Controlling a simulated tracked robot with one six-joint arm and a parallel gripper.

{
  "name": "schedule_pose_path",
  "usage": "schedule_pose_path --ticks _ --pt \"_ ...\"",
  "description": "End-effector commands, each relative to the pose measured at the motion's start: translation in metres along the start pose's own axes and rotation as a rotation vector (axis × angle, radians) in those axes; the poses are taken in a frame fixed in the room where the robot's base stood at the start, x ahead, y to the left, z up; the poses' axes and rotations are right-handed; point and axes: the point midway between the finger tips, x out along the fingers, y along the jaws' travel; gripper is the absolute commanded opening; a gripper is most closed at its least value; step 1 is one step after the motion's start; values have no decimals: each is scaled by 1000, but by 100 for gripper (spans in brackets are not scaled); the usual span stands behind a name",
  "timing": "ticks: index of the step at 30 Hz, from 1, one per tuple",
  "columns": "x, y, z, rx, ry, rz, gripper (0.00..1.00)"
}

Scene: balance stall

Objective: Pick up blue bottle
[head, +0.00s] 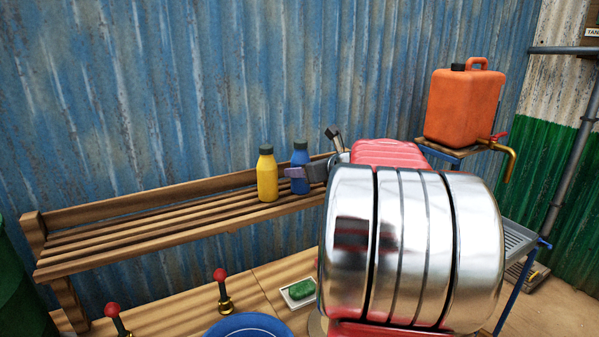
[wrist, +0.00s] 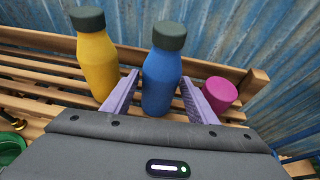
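The blue bottle (wrist: 161,75) stands upright on the slatted wooden shelf, its dark cap up, and it also shows in the head view (head: 300,156). My gripper (wrist: 158,88) is open, with one purple finger on each side of the bottle's body. Small gaps seem to show between the fingers and the bottle; I cannot tell whether either touches. In the head view my gripper (head: 300,173) partly hides the bottle's lower body.
A yellow bottle (wrist: 96,60) stands just left of the left finger. A magenta cup-like object (wrist: 219,94) is close to the right finger. A corrugated blue wall (head: 120,90) rises behind the shelf (head: 130,235). An orange jerrycan (head: 464,105) stands at right.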

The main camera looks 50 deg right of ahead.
Motion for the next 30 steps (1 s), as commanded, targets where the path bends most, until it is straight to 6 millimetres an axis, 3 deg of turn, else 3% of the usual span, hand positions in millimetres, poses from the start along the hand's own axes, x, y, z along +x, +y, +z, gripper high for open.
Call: schedule_pose_path --ticks 17,25,30 --pt "0 0 0 0 0 0 12" --pt "-1 0 2 -1 -2 -1 12" --pt "-6 -1 14 -2 -3 -1 12"
